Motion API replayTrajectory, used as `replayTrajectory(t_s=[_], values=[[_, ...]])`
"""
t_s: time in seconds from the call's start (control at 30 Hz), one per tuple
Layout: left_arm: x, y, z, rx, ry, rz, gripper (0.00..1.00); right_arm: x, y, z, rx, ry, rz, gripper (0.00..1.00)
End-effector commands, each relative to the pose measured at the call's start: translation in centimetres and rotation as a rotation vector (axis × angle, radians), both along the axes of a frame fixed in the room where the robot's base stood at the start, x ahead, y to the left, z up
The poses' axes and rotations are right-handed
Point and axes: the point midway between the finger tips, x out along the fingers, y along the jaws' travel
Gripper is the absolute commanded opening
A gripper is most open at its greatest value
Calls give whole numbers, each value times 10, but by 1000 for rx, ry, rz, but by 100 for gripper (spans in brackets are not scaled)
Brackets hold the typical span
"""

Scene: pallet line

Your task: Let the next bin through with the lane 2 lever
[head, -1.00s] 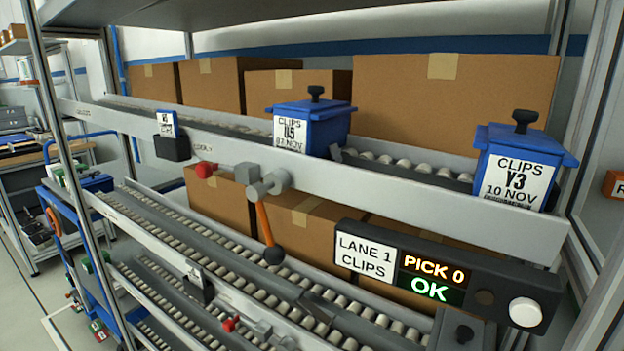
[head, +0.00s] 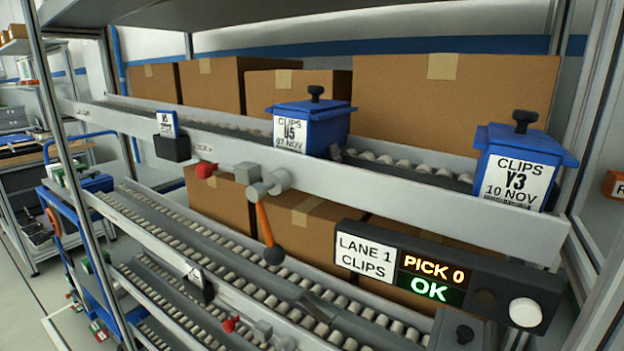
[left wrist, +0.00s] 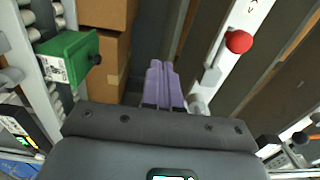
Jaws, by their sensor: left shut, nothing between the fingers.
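My left gripper (left wrist: 165,82) shows only in the left wrist view, its purple fingers shut together and empty. A white rail with a red knob (left wrist: 238,41) lies to its right, apart from the fingers. A green bin (left wrist: 68,58) on rollers is to its left. In the head view, an orange lever (head: 264,224) with a black ball hangs from the upper rail, beside the LANE 1 CLIPS panel (head: 448,277). A lower rail carries another red knob (head: 231,324) and a grey block (head: 262,330); no lane 2 label is readable. My right gripper is not in view.
Blue CLIPS bins U5 (head: 312,128) and Y3 (head: 520,170) sit on the upper rollers. Cardboard boxes (head: 455,95) stand behind them. Rack posts (head: 85,180) frame both sides. The lower roller lanes (head: 200,250) look mostly empty.

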Motion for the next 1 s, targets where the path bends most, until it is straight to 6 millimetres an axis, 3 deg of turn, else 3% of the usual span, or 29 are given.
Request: replayTrajectory(t_s=[1.0], values=[[-20, -32, 0, -1, -1, -3, 0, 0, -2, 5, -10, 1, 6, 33]])
